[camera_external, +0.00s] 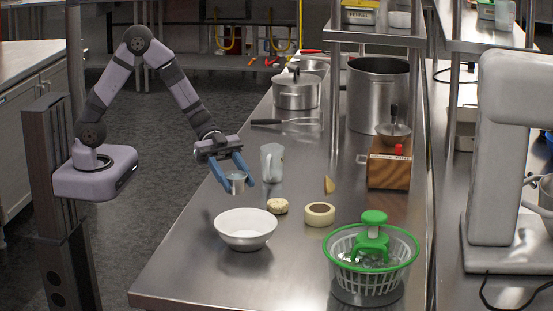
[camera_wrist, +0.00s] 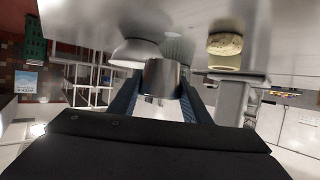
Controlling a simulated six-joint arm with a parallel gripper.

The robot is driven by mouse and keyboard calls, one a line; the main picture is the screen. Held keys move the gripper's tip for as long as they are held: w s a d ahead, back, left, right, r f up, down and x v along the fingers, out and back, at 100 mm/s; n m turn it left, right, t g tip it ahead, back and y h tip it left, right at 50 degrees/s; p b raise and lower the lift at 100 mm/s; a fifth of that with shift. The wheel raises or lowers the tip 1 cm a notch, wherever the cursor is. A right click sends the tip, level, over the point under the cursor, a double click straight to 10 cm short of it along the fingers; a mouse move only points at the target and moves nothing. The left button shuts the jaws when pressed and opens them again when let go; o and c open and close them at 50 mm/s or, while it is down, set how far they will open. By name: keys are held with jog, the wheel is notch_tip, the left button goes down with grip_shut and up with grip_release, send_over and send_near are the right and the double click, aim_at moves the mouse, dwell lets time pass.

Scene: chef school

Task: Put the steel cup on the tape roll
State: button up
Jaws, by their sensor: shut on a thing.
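The steel cup (camera_external: 236,183) is held between the two blue fingers of my gripper (camera_external: 236,184), near the left edge of the steel counter. In the wrist view the cup (camera_wrist: 162,77) sits between the fingertips, and my gripper (camera_wrist: 158,90) is shut on it. The tape roll (camera_external: 320,221), a cream ring with a dark centre, lies flat on the counter to the right of and nearer the camera than the cup. Nothing is on the tape roll. I cannot tell how high the cup is above the counter.
A white bowl (camera_external: 245,240) and a lumpy beige piece of food (camera_external: 278,206) lie between the cup and the front. A clear jug (camera_external: 271,163) stands just right of my gripper. A yellow wedge (camera_external: 329,184) lies behind the roll; a green-rimmed salad spinner (camera_external: 369,285) stands front right.

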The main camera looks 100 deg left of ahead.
jog(key=shift+m+g+h, duration=0.6)
jog(key=shift+m, duration=0.2)
jog(key=w+d, duration=0.2)
jog(key=w, duration=0.1)
jog(key=w+d+f, duration=0.1)
jog(key=w, duration=0.1)
jog(key=shift+d+f+b, duration=0.1)
jog(key=shift+d+b, duration=0.05)
jog(key=shift+b, duration=0.15)
jog(key=w+r, duration=0.1)
jog(key=w, duration=0.4)
notch_tip(320, 180, up, 8)
jog(key=n+t+y, duration=0.2)
jog(key=n, duration=0.1)
send_over(309, 208)
jog(key=shift+f, duration=0.1)
jog(key=shift+f, duration=5)
jog(key=shift+f, duration=0.15)
jog(key=o, duration=1.1)
